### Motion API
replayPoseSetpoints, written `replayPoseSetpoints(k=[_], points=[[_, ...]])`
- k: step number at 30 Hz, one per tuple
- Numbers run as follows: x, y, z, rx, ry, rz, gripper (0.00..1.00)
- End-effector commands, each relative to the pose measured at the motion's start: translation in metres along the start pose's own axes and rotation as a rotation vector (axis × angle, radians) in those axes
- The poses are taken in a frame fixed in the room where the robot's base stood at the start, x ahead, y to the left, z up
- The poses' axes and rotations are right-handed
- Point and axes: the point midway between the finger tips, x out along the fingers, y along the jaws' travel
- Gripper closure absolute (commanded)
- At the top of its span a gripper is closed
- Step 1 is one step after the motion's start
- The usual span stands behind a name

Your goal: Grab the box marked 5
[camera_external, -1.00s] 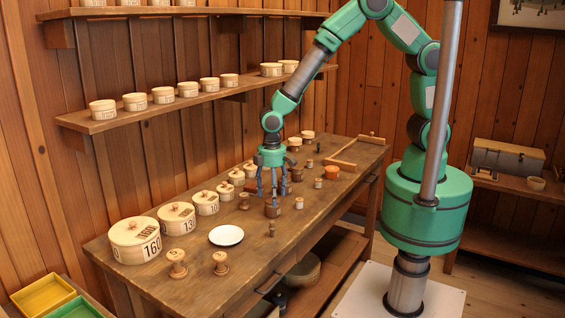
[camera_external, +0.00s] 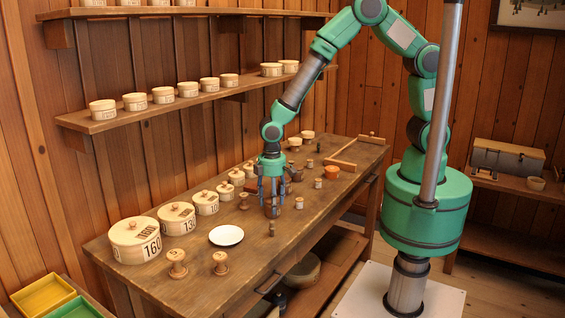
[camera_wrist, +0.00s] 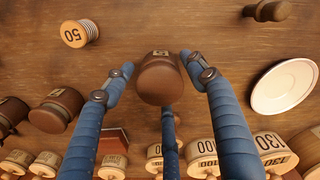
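A dark brown lidded round box (camera_wrist: 160,80) stands between my fingers in the wrist view. Its small label seems to read 5, but is partly cut by the viewing angle. In the external view the box (camera_external: 271,211) stands on the workbench, partly hidden by my fingers. My gripper (camera_wrist: 157,70) points down over it with its blue fingers spread around it. Gaps show between the side fingers and the box; contact of the third finger behind it cannot be told. My gripper also shows in the external view (camera_external: 272,196).
Another brown box (camera_wrist: 56,110) and a spool marked 50 (camera_wrist: 79,33) stand to the left in the wrist view. A white plate (camera_wrist: 284,87) lies to the right. Pale numbered boxes (camera_external: 136,240) line the wall side of the workbench (camera_external: 205,268).

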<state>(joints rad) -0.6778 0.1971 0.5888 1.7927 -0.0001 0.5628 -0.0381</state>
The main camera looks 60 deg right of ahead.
Motion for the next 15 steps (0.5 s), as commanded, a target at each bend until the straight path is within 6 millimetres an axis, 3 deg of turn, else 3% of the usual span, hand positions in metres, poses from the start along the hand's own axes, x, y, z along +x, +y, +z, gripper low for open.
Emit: replayPoseSetpoints(k=[1, 5, 15], points=[[0.0, 0.0, 0.0, 0.0, 0.0, 0.0, 0.59], [0.0, 0.0, 0.0001, 0.0, 0.0, 0.0, 0.82], [-0.0016, 0.0, -0.0001, 0.0, 0.0, 0.0, 0.83]])
